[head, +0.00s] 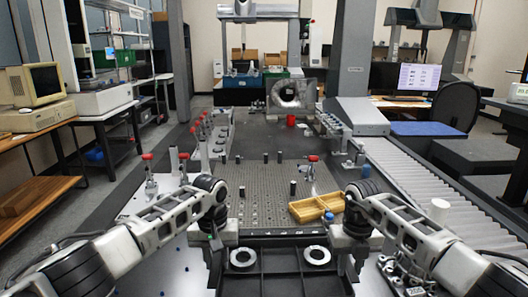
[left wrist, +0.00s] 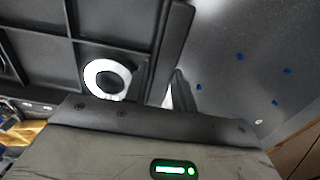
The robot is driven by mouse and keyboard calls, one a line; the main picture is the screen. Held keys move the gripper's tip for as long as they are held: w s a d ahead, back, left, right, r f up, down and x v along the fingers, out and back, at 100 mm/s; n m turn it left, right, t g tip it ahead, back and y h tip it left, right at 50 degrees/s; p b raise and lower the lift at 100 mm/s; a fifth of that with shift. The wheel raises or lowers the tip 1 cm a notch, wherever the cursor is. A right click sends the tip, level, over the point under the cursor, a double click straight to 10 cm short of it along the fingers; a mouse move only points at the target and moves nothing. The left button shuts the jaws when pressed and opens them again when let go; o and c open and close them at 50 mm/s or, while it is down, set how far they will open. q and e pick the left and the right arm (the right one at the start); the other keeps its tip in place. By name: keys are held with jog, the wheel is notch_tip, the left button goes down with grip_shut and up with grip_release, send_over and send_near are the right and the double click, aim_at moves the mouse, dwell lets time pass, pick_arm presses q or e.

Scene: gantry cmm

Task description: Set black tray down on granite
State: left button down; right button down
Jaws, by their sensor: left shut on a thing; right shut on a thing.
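The black tray (head: 282,285) is at the near edge of the head view, between my two grippers, its compartments facing up. Two pale metal rings lie in its far compartments, a left ring (head: 243,257) and a right ring (head: 317,255). My left gripper (head: 222,246) is shut on the tray's left side, and my right gripper (head: 350,250) is shut on its right side. The left wrist view shows the tray (left wrist: 110,20) with one ring inside, beside my finger. The dark granite (head: 258,138) stretches ahead; I cannot tell the gap under the tray.
A perforated plate (head: 250,185) lies just beyond the tray, with a yellow divided box (head: 316,207) at its right corner. Red-handled clamps (head: 149,175) stand at left. A roller conveyor (head: 430,190) runs along the right. Dark granite beyond the plate is partly clear.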

pick_arm(q)
jog(key=shift+a, duration=0.1)
pick_arm(e)
jog(key=shift+w+d, duration=0.1)
jog(key=shift+d, duration=0.05)
